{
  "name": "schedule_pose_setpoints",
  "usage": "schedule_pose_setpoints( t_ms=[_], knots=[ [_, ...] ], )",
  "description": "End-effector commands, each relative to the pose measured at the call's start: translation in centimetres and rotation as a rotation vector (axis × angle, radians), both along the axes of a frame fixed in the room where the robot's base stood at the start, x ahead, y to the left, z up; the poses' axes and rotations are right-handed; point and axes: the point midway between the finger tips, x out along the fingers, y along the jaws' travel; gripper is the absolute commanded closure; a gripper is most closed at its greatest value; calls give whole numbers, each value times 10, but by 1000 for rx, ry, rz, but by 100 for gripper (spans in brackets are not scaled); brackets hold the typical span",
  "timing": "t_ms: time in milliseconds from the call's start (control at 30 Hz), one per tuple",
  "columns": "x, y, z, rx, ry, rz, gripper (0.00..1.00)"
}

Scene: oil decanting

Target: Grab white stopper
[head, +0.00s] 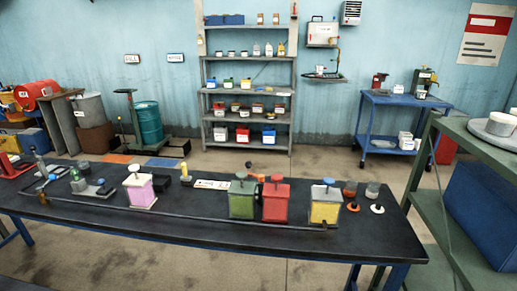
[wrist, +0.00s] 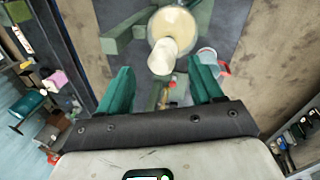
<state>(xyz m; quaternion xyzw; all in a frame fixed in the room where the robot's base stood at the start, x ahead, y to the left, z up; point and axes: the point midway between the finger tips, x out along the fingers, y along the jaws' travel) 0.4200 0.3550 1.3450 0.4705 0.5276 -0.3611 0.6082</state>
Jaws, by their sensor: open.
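My gripper (wrist: 159,70) shows in the wrist view with its two teal fingers spread wide apart. In the head view, a pink container (head: 140,193) with a white stopper (head: 134,167) on top stands on the black table (head: 230,220). My gripper is not visible in the head view.
A green container (head: 242,200), a red one (head: 275,203) and a yellow one (head: 324,210) stand to the right on the table. A green bench (head: 455,200) at far right holds a grey round plate (head: 485,129) with white pieces.

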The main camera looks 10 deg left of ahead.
Motion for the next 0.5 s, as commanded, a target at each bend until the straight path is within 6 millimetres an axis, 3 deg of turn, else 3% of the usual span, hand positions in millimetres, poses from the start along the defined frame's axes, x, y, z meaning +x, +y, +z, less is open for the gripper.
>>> schedule_pose_setpoints(
  t_ms=[167, 500],
  knots=[
    [1, 2, -11, -1, 1, 2, 34],
    [8, 7, -52, 0, 1, 0, 34]
  ],
)
